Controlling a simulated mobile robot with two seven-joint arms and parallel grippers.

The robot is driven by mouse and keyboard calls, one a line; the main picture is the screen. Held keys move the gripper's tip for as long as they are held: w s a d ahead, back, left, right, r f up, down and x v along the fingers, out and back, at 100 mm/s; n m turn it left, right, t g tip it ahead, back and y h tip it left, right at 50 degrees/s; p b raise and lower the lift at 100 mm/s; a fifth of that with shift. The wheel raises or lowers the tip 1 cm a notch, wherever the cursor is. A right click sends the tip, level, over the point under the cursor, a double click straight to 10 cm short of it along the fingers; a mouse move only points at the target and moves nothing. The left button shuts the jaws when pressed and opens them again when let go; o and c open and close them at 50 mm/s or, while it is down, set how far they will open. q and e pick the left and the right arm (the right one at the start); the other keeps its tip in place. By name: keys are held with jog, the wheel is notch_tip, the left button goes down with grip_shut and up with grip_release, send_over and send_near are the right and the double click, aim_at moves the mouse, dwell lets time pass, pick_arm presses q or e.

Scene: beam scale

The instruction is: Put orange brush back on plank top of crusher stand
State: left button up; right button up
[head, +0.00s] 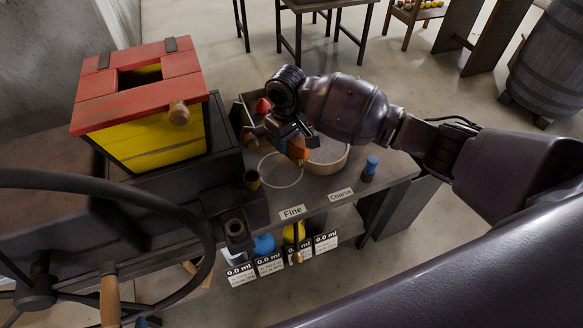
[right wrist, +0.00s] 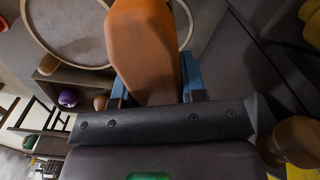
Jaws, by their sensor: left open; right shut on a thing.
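The orange brush (right wrist: 148,50) is clamped between the blue-grey fingers of my right gripper (right wrist: 155,85) and fills the middle of the right wrist view. In the head view only a small orange part (head: 299,149) shows below my right gripper (head: 292,136), which hangs over the grey table beside a round sieve. The crusher, a yellow hopper with a red top (head: 150,112), stands at the left on a dark wooden stand (head: 228,172). A bare dark ledge of the stand shows right of the hopper. I cannot see my left gripper.
A large handwheel (head: 205,235) fills the lower left.

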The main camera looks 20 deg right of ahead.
jog(key=b, duration=0.2)
send_over(288, 181)
notch_tip(288, 181, down, 9)
jog(key=shift+r, duration=0.1)
jog(key=shift+f, duration=0.65)
notch_tip(288, 181, down, 4)
jog(key=shift+b, duration=0.55)
pick_arm(q)
jog(key=shift+w+d+f, duration=0.1)
jog(key=shift+w+f, duration=0.05)
jog(key=shift+f, duration=0.4)
jog(key=shift+w+f, duration=0.15)
jog(key=shift+f, duration=0.35)
pick_arm(e)
jog(key=shift+r, duration=0.1)
jog(key=shift+f, duration=0.25)
jog(key=o, duration=0.9)
